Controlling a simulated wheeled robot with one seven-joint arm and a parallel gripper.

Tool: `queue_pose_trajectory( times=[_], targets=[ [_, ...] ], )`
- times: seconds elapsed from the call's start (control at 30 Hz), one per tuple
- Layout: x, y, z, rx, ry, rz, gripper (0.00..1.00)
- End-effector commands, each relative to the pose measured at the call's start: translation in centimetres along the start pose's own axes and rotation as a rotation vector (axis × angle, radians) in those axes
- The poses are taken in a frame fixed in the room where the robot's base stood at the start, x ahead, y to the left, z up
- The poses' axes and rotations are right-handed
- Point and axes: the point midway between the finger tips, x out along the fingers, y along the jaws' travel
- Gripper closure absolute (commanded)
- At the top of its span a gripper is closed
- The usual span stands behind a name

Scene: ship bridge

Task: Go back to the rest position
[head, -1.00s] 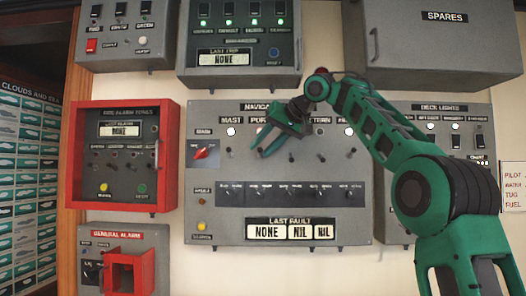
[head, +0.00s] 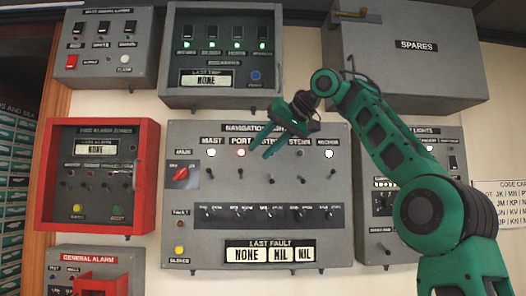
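My green and dark gripper (head: 262,150) is in front of the upper middle of the grey navigation lights panel (head: 340,225) in the head view. Its two fingers point down and left and look apart, with nothing seen between them. It covers part of the label row and some lamps; whether it touches the panel cannot be told. My arm reaches in from the lower right, bent at a high elbow. On the panel, the mast and anchor lamps look white and the port lamp (head: 241,153) reddish. The red rotary knob (head: 181,173) is at the left.
A grey box with green lamps (head: 220,50) is above the panel, and the spares cabinet (head: 410,70) is at upper right. The red-framed alarm box (head: 150,180) is at left. The deck lights panel (head: 375,250) is partly hidden behind my arm.

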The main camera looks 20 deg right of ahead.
Motion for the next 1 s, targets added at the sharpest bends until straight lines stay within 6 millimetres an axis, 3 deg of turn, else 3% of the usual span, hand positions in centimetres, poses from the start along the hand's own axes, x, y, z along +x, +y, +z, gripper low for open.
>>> queue_pose_trajectory(
  times=[0.2,0.73,0.87,1.0],
  targets=[
    [-0.7,0.0,0.0,0.0,0.0,-0.001,0.68],
    [-0.5,-0.1,0.2,-0.001,-0.006,0.003,0.68],
    [1.4,-0.4,1.7,0.0,-0.05,0.031,0.68],
    [4.9,0.0,5.4,0.012,-0.14,0.106,0.68]
  ],
)
